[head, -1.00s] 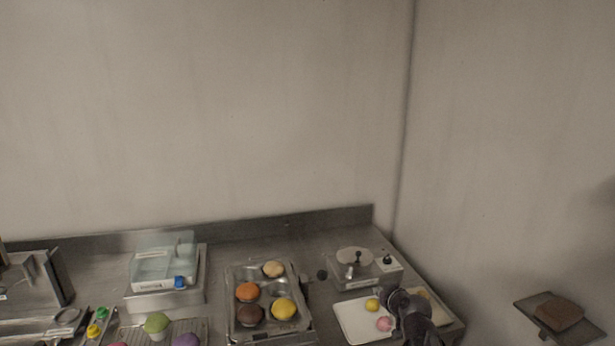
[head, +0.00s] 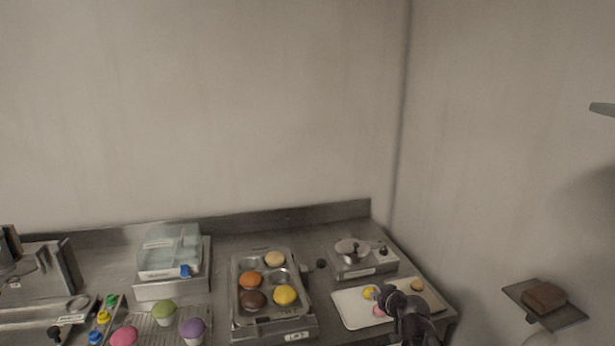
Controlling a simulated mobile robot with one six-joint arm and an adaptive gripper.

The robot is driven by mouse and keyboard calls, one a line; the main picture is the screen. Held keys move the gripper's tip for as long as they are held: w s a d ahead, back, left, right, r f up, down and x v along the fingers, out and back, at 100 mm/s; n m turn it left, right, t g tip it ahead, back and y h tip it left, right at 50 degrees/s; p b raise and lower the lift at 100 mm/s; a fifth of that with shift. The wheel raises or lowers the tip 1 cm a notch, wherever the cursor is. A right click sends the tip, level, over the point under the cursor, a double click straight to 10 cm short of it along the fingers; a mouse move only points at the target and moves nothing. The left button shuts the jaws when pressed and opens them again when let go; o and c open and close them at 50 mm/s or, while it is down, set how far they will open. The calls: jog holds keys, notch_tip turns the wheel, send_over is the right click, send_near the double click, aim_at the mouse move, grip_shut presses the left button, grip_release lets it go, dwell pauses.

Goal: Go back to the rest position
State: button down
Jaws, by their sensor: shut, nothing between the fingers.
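My dark arm reaches in from the lower right in the head view. My gripper (head: 389,294), small and dark at its end, is shut and empty. It shows over the right part of a white tray (head: 352,314) near the right end of the steel counter.
A muffin tin (head: 262,320) with several coloured cakes stands mid-counter. A scale-like device (head: 360,267) is behind the white tray. A rack (head: 145,330) with cupcakes is left. A brown block sits on a separate shelf (head: 570,318).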

jog(key=s+a+f+m+g+h, duration=0.1)
jog(key=s+f+g, duration=0.3)
jog(key=s, duration=0.5)
jog(key=s+a+f+m+g+h, duration=0.1)
jog(key=s+f+m+g+h, duration=0.1)
jog(key=s+f+g, duration=0.3)
jog(key=shift+s+a+g, duration=0.2)
jog(key=shift+s+g, duration=1.1)
jog(key=shift+s, duration=0.6)
jog(key=shift+f, duration=0.1)
